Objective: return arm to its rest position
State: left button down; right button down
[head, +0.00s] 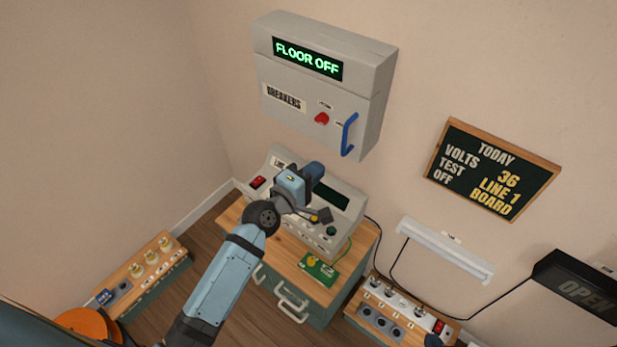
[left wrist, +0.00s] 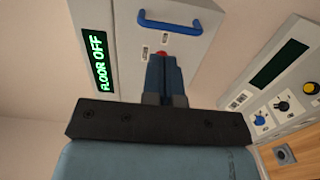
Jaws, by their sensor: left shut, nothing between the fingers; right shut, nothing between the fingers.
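My left arm (head: 217,285) reaches in from the bottom left of the head view. My left gripper (head: 315,169) is over the grey test console (head: 347,187), below the breaker box (head: 345,65). Its dark blue fingers (left wrist: 166,75) are shut and empty in the left wrist view, pointing toward the breaker box (left wrist: 205,20) and overlapping part of its red button. The gripper and wrist hide part of the console. Only a dark blue tip of what looks like my right gripper (head: 434,340) shows at the bottom edge of the head view, by the right-hand bench.
The breaker box display (head: 307,59) reads FLOOR OFF; its blue handle (head: 349,134) sticks out. A green card (head: 318,271) lies on the wooden cabinet. Low benches with parts stand left (head: 150,268) and right (head: 385,310). A chalkboard (head: 491,170) hangs on the wall.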

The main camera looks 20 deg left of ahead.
pick_arm(q)
jog(key=s+a+f+m+g+y+p, duration=0.1)
jog(key=s+a+f+m+g+y, duration=0.1)
jog(key=s+f+m, duration=0.5)
jog(key=s+a+f+m+g+y+p, duration=0.1)
jog(key=s+a+f+m+g, duration=0.2)
jog(key=s+f+m, duration=0.5)
jog(key=s+m, duration=0.1)
jog(key=s, duration=0.7)
jog(key=shift+a+g+y+p, duration=0.15)
jog(key=shift+g+y+p, duration=0.15)
jog(key=shift+y+p, duration=0.1)
jog(key=shift+s+f, duration=0.1)
